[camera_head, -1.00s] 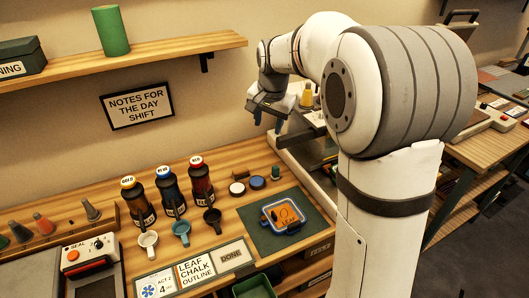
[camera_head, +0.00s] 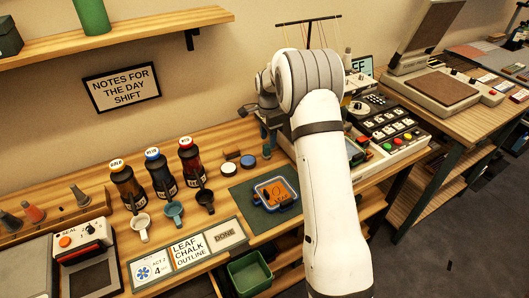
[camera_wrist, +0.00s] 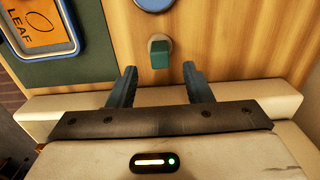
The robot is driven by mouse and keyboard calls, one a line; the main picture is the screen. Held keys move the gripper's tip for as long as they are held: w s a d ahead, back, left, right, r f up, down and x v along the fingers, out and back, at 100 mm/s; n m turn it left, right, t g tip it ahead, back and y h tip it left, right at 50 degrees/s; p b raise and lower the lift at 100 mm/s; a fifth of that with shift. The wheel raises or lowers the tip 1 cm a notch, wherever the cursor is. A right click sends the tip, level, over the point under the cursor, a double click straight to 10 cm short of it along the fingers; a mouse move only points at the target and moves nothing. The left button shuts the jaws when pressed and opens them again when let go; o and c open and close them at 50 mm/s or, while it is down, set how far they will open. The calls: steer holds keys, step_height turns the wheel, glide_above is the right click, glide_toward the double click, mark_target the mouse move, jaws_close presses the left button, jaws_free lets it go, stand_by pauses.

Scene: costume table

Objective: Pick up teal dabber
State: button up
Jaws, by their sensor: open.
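The teal dabber (camera_wrist: 160,55) stands on the wooden table, a small teal block with a greyish top, in the wrist view just beyond my fingertips. My gripper (camera_wrist: 158,78) is open, its two blue-grey fingers apart with the dabber in line with the gap between them. In the head view my gripper (camera_head: 262,130) is low over the table, beside the dabber (camera_head: 267,150), which shows small and partly in line with a finger. Nothing is held.
A blue-rimmed tray (camera_head: 276,192) lies on a green mat (camera_head: 240,198). Bottles (camera_head: 160,172) and cups stand further left. A button console (camera_head: 390,130) is to the right.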

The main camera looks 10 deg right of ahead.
mark_target(267, 145)
steer(key=f, duration=0.4)
steer(key=shift+s+a, duration=0.1)
steer(key=shift+a, duration=0.2)
steer(key=shift+c, duration=0.4)
jaws_close()
